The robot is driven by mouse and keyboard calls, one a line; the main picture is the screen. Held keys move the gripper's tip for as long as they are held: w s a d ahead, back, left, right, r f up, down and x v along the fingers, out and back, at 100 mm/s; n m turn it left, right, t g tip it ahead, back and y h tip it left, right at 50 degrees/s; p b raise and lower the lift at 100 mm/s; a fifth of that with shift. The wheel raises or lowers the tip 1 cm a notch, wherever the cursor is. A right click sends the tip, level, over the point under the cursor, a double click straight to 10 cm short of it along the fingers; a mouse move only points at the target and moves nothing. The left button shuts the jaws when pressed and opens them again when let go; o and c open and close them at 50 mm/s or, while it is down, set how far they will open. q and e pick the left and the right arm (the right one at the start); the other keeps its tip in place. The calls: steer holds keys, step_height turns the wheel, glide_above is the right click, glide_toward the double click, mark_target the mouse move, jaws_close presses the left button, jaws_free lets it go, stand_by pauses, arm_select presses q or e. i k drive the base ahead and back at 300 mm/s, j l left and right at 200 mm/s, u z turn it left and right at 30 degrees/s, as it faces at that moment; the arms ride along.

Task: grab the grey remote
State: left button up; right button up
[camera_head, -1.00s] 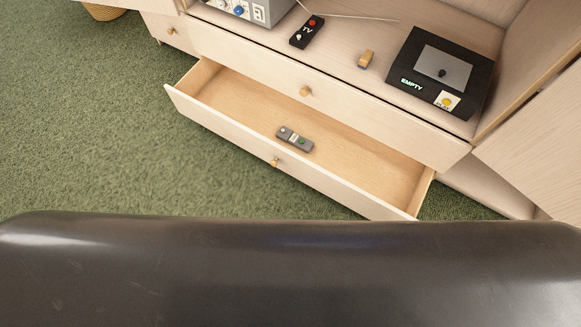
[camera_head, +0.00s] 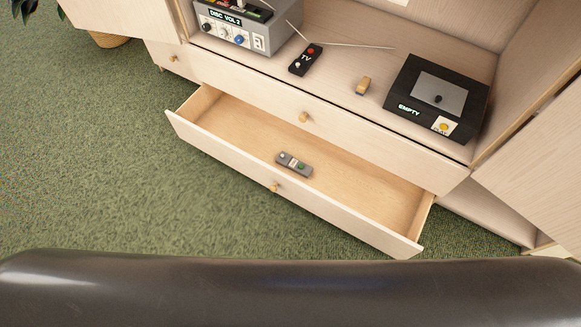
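The grey remote (camera_head: 294,164) lies flat in the open lower drawer (camera_head: 370,183), near the middle of its front panel. It has a green button and light markings. The drawer is pulled out, with a round wooden knob (camera_head: 273,188) on its front. Neither of my grippers is in view.
Green carpet (camera_head: 100,170) is free at left and in front. A basket (camera_head: 108,40) is at upper left.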

mark_target(293, 165)
steer(key=z, duration=1.1)
steer(key=j+z, duration=0.25)
steer(key=z, duration=0.2)
steer(key=j+z, duration=0.3)
steer(key=z, duration=0.2)
steer(key=j+z, duration=0.3)
steer(key=z, duration=0.15)
steer(key=k+j+z, duration=0.15)
steer(key=z, duration=0.3)
